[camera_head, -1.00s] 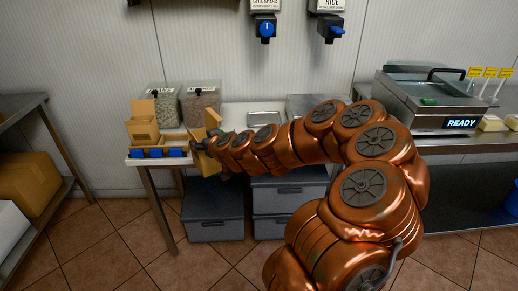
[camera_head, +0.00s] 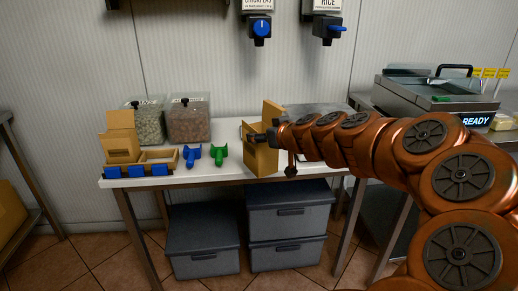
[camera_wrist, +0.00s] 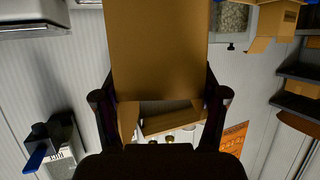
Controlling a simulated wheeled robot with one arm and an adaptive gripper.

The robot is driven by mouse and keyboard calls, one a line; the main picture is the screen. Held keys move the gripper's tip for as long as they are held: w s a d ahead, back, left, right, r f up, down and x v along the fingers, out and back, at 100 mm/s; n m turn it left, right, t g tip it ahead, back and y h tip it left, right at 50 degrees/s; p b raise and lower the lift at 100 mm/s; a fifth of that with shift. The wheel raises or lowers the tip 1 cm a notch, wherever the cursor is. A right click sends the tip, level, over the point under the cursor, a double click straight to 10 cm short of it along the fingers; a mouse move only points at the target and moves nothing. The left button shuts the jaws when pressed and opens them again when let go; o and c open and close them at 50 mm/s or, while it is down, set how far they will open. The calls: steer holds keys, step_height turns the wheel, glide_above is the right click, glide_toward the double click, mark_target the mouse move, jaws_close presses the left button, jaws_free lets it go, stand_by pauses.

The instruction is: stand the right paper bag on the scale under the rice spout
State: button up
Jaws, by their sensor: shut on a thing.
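My gripper (camera_head: 275,137) is shut on a brown paper bag (camera_head: 260,160), which is upright with its open top facing up. The bag is at the front middle of the table; whether it touches the top is unclear. In the wrist view the bag (camera_wrist: 155,50) fills the space between my fingers. A metal plate (camera_head: 315,109), possibly the scale, is mostly hidden behind my arm. Another paper bag (camera_head: 120,147) stands in the wooden rack at left.
The chickpeas spout (camera_head: 260,30) hangs left of the rice spout. A blue scoop (camera_head: 191,155) and a green scoop (camera_head: 219,154) lie left of the held bag. Two clear bins (camera_head: 188,120) stand behind them. A sealing machine (camera_head: 435,92) reading READY is at right.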

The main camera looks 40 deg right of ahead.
steer(key=w+d+f, duration=0.5)
steer(key=w+d, duration=0.5)
steer(key=w, duration=0.1)
steer(key=shift+w+d, duration=0.15)
steer(key=shift+w, duration=0.05)
stand_by(0.4)
steer(key=shift+f+b, duration=0.2)
steer(key=shift+b, duration=0.15)
steer(key=o, duration=0.8)
steer(key=shift+r, duration=0.1)
steer(key=shift+r, duration=0.15)
steer(key=v, duration=1.2)
steer(key=shift+p, duration=0.35)
